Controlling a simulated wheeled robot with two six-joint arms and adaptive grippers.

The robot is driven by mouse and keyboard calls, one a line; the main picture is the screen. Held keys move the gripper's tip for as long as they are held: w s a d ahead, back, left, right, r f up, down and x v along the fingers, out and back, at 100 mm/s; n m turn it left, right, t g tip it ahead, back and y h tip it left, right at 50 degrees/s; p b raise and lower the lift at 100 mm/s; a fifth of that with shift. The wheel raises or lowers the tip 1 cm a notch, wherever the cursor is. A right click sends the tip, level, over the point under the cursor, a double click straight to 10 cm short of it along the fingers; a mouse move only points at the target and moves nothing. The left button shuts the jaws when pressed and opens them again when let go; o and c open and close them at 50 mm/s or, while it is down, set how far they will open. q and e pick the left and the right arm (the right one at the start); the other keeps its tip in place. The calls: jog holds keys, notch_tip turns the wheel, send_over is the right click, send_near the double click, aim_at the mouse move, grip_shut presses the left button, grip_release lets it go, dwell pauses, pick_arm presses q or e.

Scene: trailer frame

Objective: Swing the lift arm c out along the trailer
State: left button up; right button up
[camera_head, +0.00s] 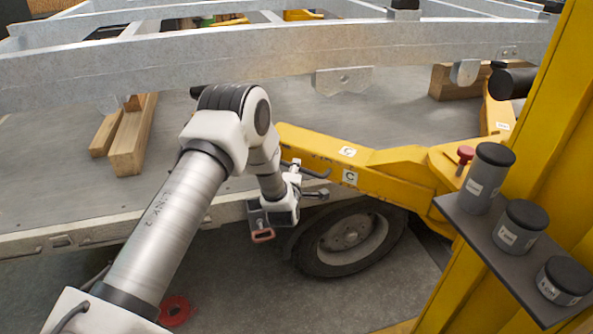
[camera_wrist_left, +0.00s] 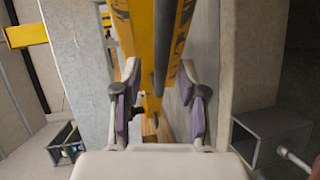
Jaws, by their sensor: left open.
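The lift arm c (camera_head: 390,168) is a yellow beam with a "C" label, running from the yellow post on the right toward the picture's middle, above a trailer wheel. A dark bar handle (camera_head: 318,174) sits on its near side. My left gripper (camera_head: 308,181) is at this handle, beside the arm. In the left wrist view my left gripper (camera_wrist_left: 160,72) is open, and the dark bar (camera_wrist_left: 162,45) shows between its fingers with the yellow arm (camera_wrist_left: 140,40) behind it. I cannot tell whether the fingers touch the bar. My right gripper is not in view.
The yellow post (camera_head: 545,140) stands at the right, with a dark shelf (camera_head: 480,232) of several capped canisters and a red knob (camera_head: 465,153). The galvanised trailer frame (camera_head: 250,55) spans the top. Wooden blocks (camera_head: 135,140) lie on the bed. A wheel (camera_head: 350,238) is below the arm.

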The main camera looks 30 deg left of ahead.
pick_arm(q)
jog(key=x, duration=0.3)
grip_shut()
jog(key=shift+f, duration=0.1)
